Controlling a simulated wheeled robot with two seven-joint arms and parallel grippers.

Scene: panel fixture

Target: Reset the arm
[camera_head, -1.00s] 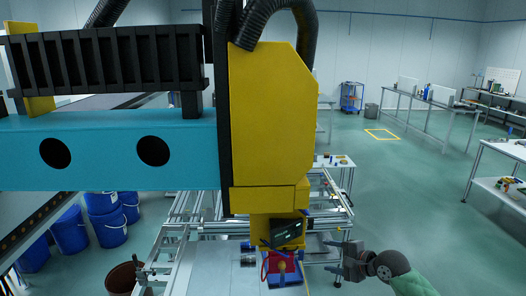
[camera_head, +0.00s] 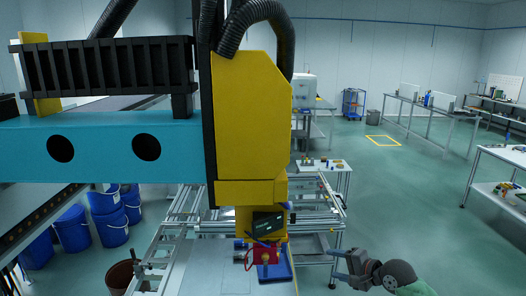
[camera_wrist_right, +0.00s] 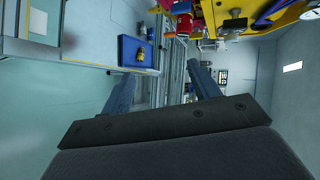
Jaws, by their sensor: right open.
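My right gripper (camera_head: 337,266) is at the lower right of the head view, right of the panel fixture (camera_head: 205,268). Its jaws are apart, with nothing visible between them. In the right wrist view my two fingers show with an empty gap (camera_wrist_right: 163,82) between them. My left gripper is not in view.
A yellow machine head (camera_head: 250,130) on a blue beam (camera_head: 100,150) hangs over the fixture. A red tool part (camera_head: 266,257) is below it, by a blue tray (camera_head: 280,274). Blue bins (camera_head: 110,230) stand at left. Open floor (camera_head: 410,210) lies at right.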

